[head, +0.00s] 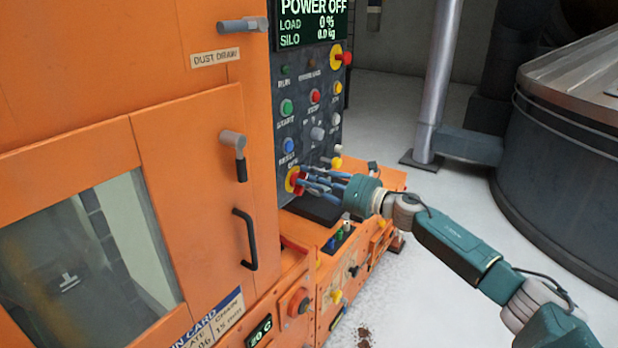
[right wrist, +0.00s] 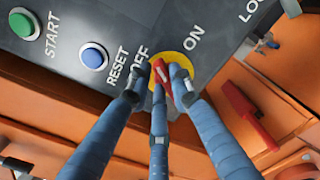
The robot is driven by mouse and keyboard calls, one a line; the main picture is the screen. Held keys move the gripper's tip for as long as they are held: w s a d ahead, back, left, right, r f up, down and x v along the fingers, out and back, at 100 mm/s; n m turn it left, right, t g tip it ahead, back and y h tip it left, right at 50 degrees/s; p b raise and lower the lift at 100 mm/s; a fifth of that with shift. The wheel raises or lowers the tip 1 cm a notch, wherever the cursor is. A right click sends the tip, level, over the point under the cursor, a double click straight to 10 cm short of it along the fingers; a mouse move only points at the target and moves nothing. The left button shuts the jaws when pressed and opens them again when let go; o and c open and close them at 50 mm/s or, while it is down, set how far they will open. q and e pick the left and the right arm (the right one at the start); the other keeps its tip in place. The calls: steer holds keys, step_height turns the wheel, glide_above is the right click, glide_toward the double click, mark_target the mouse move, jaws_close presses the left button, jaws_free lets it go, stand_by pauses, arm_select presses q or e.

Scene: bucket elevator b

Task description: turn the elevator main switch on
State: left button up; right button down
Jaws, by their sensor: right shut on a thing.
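The main switch is a red handle on a yellow disc (head: 295,180), low on the grey control panel (head: 308,125) of the orange machine. In the right wrist view the red handle (right wrist: 163,76) sits between the fingertips, with OFF printed to its left and ON above right on the panel. My right gripper (head: 306,182) is closed around the handle; its blue fingers (right wrist: 160,84) hide part of the handle and disc. The exact handle angle is hard to tell. The display (head: 312,22) reads POWER OFF. My left gripper is not in view.
Green (head: 286,107) and blue (head: 288,145) buttons sit just above the switch. Another red knob on yellow (head: 340,57) is higher up. An orange ledge with small controls (head: 345,240) juts out below. A grey post (head: 437,90) and round tank (head: 560,150) stand at right.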

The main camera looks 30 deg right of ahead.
steer(key=shift+w+d+f+m+p, duration=0.1)
steer(key=shift+d+f+m+p, duration=0.35)
steer(key=shift+m, duration=1.5)
steer(key=shift+w+r+m+p, duration=0.1)
steer(key=shift+m+p, duration=0.65)
steer(key=shift+m, duration=1.25)
steer(key=shift+w+d+f+m+p, duration=0.1)
steer(key=shift+d+f+m+p, duration=0.35)
steer(key=shift+m, duration=1.5)
steer(key=shift+a+r, duration=0.15)
steer(key=shift+a, duration=0.05)
steer(key=c, duration=1.5)
jaws_free()
steer(key=shift+c, duration=0.2)
steer(key=v, duration=1.2)
